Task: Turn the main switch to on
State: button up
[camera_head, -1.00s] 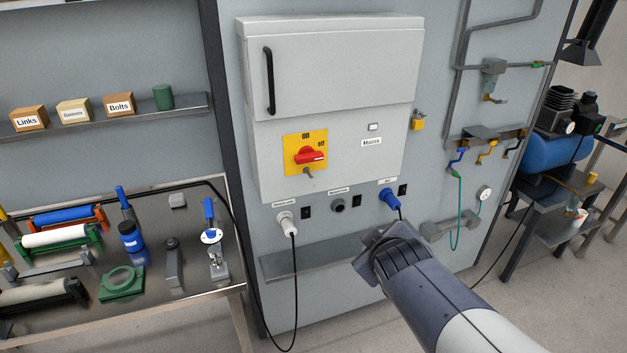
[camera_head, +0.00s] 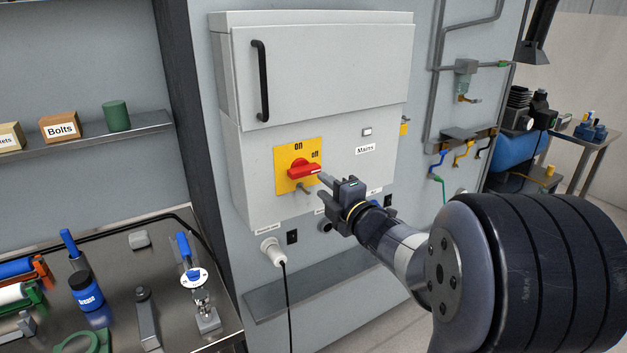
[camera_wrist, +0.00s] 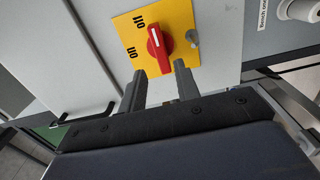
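The main switch is a red rotary handle (camera_head: 302,169) on a yellow plate (camera_head: 283,178) marked "on" at top and "off" at upper right. The handle lies roughly level, its white-marked end towards the right, on the "off" side. My gripper (camera_head: 323,176) is just right of the handle. In the wrist view, the red handle (camera_wrist: 159,48) is ahead of my open gripper (camera_wrist: 160,69), its near end between the two spread fingertips. I cannot tell whether either finger touches it.
The switch sits on a grey cabinet (camera_head: 340,85) with a black door handle (camera_head: 262,80). A small grey stub (camera_head: 303,188) sticks out below the switch. A white plug (camera_head: 271,250) with a cable is lower left. A cluttered bench (camera_head: 120,245) stands left.

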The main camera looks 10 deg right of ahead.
aim_at(307, 173)
jog(key=shift+p+x, duration=0.9)
jog(key=shift+x, duration=2.2)
jog(key=shift+w+a+b, duration=0.1)
jog(key=shift+w+b, duration=0.1)
jog(key=shift+b, duration=0.25)
jog(key=shift+c, duration=0.4)
